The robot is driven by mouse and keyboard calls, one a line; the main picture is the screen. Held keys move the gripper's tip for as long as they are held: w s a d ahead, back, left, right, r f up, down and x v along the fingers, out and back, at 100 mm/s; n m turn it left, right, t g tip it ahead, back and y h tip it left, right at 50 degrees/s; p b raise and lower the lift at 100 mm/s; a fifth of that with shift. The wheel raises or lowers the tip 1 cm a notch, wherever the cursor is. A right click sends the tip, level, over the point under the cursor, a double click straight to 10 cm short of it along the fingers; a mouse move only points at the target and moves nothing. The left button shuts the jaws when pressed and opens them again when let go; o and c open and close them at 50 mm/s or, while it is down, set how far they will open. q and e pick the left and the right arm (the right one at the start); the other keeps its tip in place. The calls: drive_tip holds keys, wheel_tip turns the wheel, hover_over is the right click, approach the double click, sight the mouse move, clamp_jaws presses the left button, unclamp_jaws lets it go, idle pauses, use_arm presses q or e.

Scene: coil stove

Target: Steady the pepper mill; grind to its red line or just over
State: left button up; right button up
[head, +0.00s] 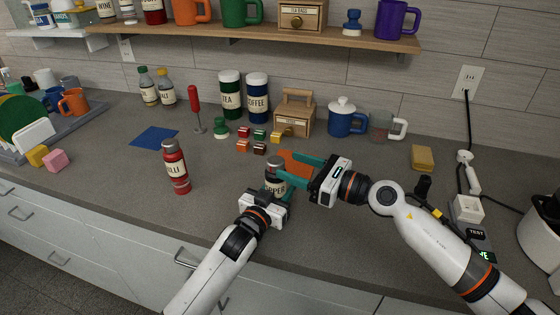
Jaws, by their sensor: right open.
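The pepper mill (275,176) stands upright near the middle of the counter, with a grey top and a dark body with a pale label reading part of "PEPPER". My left gripper (275,194) is low at the mill's front, hiding its lower part. One teal finger shows along the mill's right side; the other is hidden, so I cannot tell whether it grips. My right gripper (300,168) is open and empty, just right of the mill's top. Its teal fingers point left, one behind the other. No red line on the mill shows.
An orange mat (297,160) lies behind the mill. Small colored blocks (259,149), a wooden box (294,120) and a blue pot (344,122) stand behind.

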drive_tip(key=v, duration=0.6)
drive_tip(key=shift+s+d, duration=0.15)
drive_tip(key=shift+d, duration=0.15)
